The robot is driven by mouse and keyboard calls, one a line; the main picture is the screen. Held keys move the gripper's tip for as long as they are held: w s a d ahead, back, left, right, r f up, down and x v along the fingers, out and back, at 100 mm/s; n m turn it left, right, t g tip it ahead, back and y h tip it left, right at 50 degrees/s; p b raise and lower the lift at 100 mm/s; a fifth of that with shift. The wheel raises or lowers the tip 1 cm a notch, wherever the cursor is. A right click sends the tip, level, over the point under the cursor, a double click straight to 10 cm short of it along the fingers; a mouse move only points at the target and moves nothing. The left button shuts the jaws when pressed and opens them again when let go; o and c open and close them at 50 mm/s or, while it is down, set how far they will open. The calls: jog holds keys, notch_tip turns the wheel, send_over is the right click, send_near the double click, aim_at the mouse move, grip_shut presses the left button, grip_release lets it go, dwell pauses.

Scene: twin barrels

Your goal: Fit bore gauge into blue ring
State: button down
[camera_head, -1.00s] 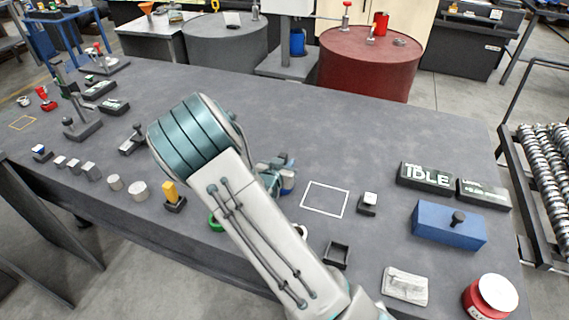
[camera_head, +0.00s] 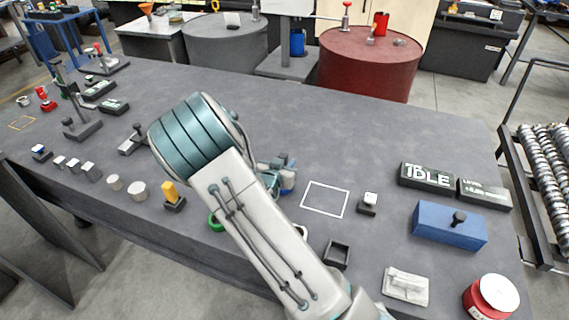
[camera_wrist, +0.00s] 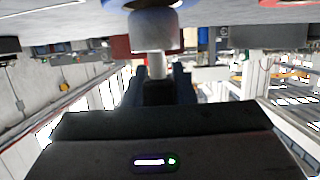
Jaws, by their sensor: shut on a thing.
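My gripper (camera_wrist: 158,84) is shut on the dark handle of the bore gauge, whose light shaft and grey cylindrical head (camera_wrist: 153,30) stick out beyond the fingers in the wrist view. A blue rim, apparently the blue ring (camera_wrist: 136,4), shows at the top edge of that view, right by the gauge's head. I cannot tell whether the head touches or enters it. In the head view my arm hides most of the gripper. A blue piece (camera_head: 288,187) shows beside the arm, low over the table.
A green ring (camera_head: 215,223) and a partly hidden white ring (camera_head: 301,231) lie close to my arm on the grey table (camera_head: 330,125). A yellow-topped block (camera_head: 171,192) stands left, a small black square tray (camera_head: 337,254) right. The table beyond the white outlined square is clear.

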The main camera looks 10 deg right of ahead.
jog(key=shift+f, duration=0.15)
jog(key=shift+r, duration=0.25)
dwell(0.7)
jog(key=shift+f+b, duration=0.15)
jog(key=shift+b, duration=0.25)
dwell(1.1)
jog(key=shift+r, duration=0.2)
dwell(1.9)
jog(key=shift+f+b, duration=0.35)
jog(key=shift+b, duration=0.1)
jog(key=shift+r, duration=0.35)
jog(key=shift+r+p, duration=2.5)
jog(key=shift+r, duration=0.45)
